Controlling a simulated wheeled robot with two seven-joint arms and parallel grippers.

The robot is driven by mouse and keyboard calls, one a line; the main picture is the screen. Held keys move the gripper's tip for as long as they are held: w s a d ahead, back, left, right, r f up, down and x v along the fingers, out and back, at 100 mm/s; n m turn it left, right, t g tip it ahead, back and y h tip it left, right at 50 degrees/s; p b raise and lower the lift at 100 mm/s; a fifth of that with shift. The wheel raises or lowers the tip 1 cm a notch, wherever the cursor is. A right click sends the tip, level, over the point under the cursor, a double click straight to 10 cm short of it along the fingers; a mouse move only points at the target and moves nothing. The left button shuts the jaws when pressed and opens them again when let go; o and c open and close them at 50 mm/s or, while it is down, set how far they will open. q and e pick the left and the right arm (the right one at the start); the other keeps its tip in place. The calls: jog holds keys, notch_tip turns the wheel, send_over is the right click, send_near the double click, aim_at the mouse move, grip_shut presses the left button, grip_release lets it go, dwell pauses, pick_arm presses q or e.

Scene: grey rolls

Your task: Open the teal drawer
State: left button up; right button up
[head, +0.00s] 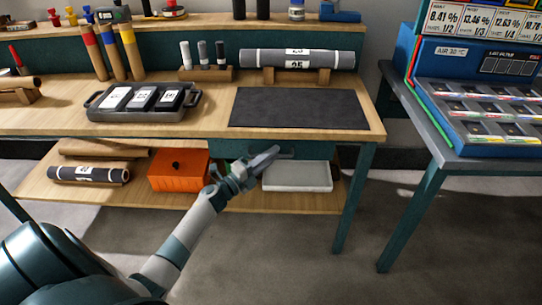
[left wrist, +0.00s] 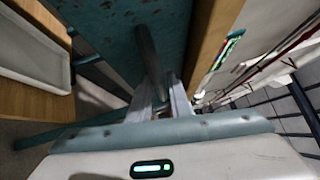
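The teal drawer (head: 314,152) sits under the right part of the workbench top, and its front looks flush with the bench. In the left wrist view, its teal front (left wrist: 112,35) fills the upper middle, with a dark grey bar handle (left wrist: 148,50) standing out from it. My left gripper (head: 268,156) is at the drawer front and covers part of the handle in the head view. In the left wrist view, the fingers (left wrist: 163,92) are close together on either side of the handle and look shut on it. My right gripper is not in view.
Under the drawer, the lower shelf holds a pale grey tray (head: 298,177) and an orange box (head: 178,170). A bench leg (head: 352,200) stands to the right. A dark mat (head: 297,107) lies on the benchtop (head: 215,120). The floor in front is clear.

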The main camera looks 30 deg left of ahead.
pick_arm(q)
grip_shut()
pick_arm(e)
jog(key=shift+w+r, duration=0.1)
pick_arm(q)
jog(key=shift+s+d, duration=0.1)
jog(key=shift+s, duration=0.05)
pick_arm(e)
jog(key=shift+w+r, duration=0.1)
